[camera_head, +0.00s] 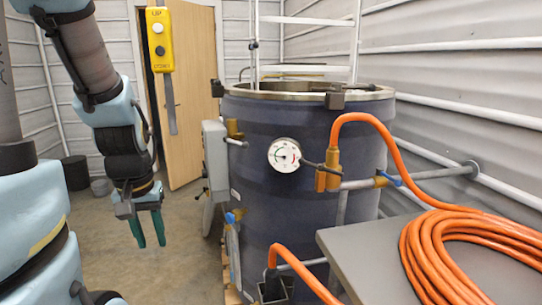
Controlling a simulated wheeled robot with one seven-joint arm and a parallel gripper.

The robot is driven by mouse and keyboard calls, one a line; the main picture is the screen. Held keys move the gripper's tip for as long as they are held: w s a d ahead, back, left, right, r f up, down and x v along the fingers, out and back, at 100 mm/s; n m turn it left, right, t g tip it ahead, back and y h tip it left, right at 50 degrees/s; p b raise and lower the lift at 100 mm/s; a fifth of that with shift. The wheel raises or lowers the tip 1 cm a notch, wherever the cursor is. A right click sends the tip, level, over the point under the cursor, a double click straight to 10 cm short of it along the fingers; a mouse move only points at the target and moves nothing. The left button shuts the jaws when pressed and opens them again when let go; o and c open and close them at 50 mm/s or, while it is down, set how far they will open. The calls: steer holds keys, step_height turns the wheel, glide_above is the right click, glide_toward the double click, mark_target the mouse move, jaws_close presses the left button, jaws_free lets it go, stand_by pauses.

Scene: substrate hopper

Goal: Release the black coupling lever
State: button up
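A dark blue cylindrical hopper (262,205) stands in the middle of the view. An orange hose (385,140) arches down to a brass-coloured coupling (332,168) on the hopper's right front side. A thin black lever (313,165) sticks out leftward from this coupling, next to the round white gauge (284,155). My gripper (148,231), with green fingers, hangs pointing down at the left, well apart from the hopper and the lever. Its two fingers are apart with nothing seen between them.
A grey table (350,262) with the coiled orange hose stands at the right front. A grey box (216,160) is on the hopper's left side. A yellow pendant control (159,40) hangs near the wooden door (190,95). Floor left of the hopper looks clear.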

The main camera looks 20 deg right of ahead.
steer(key=shift+o, duration=0.3)
steer(key=w+d+r+m+b, duration=0.1)
steer(key=w+d+r+m, duration=0.3)
steer(key=w+d+m, duration=0.3)
steer(key=shift+w+d+m+h, duration=0.3)
steer(key=shift+w+d, duration=0.55)
steer(key=shift+w, duration=0.15)
steer(key=m+h+b, duration=0.1)
steer(key=m+b, duration=0.1)
steer(key=m, duration=1.9)
glide_toward(306, 163)
steer(key=shift+g, duration=0.3)
steer(key=f, duration=0.2)
steer(key=w+d+f+p, duration=0.1)
steer(key=f, duration=0.4)
steer(key=shift+w+d+f+p, duration=0.15)
steer(key=shift+w+d+p, duration=0.1)
steer(key=shift+p, duration=0.1)
jaws_close()
